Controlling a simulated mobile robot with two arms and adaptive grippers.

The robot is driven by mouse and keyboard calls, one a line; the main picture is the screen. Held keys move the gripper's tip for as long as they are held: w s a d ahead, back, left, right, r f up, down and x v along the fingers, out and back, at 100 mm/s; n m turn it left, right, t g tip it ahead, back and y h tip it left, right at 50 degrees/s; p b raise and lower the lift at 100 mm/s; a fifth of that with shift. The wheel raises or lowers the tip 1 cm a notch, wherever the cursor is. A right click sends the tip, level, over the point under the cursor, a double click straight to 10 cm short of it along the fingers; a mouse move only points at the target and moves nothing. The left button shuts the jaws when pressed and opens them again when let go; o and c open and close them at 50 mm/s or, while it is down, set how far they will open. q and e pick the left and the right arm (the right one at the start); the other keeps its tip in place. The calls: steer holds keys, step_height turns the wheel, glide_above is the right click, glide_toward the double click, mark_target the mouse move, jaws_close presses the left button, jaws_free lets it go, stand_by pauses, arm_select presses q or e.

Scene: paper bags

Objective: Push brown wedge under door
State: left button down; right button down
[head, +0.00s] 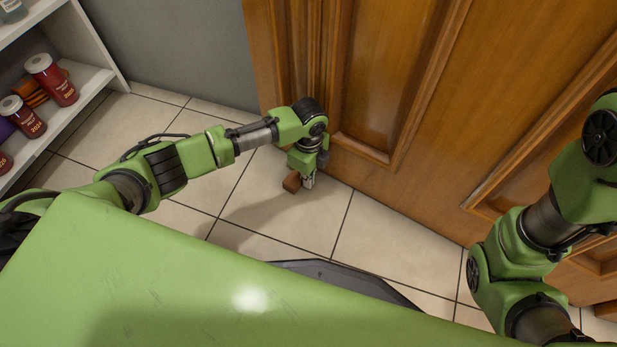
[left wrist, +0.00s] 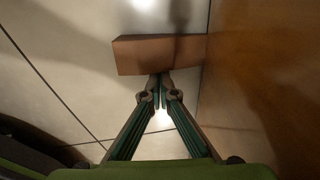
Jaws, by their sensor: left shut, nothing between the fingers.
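The brown wedge (head: 291,183) lies on the tiled floor beside the foot of the wooden door (head: 372,70). In the left wrist view the wedge (left wrist: 140,56) lies crosswise just beyond my fingertips, with its right end close to the door (left wrist: 255,85). I cannot tell whether that end is under the door.
A white shelf (head: 95,82) with red-brown jars (head: 52,80) stands at the left. A grey wall (head: 180,45) meets the door's left side. The tiled floor (head: 280,226) around the wedge is clear on the side away from the door.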

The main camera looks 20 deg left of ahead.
arm_select(q)
steer(key=shift+f, duration=0.15)
steer(key=shift+w+a+r+p, duration=0.15)
steer(key=shift+a+p, duration=0.25)
steer(key=shift+p, duration=0.2)
steer(key=shift+w+a+r+p, duration=0.1)
steer(key=shift+a+p, duration=0.3)
steer(key=shift+p, duration=0.15)
steer(key=shift+a+f, duration=0.1)
steer(key=shift+a, duration=0.15)
steer(key=shift+w+a+f, duration=0.1)
steer(key=shift+w+f, duration=0.05)
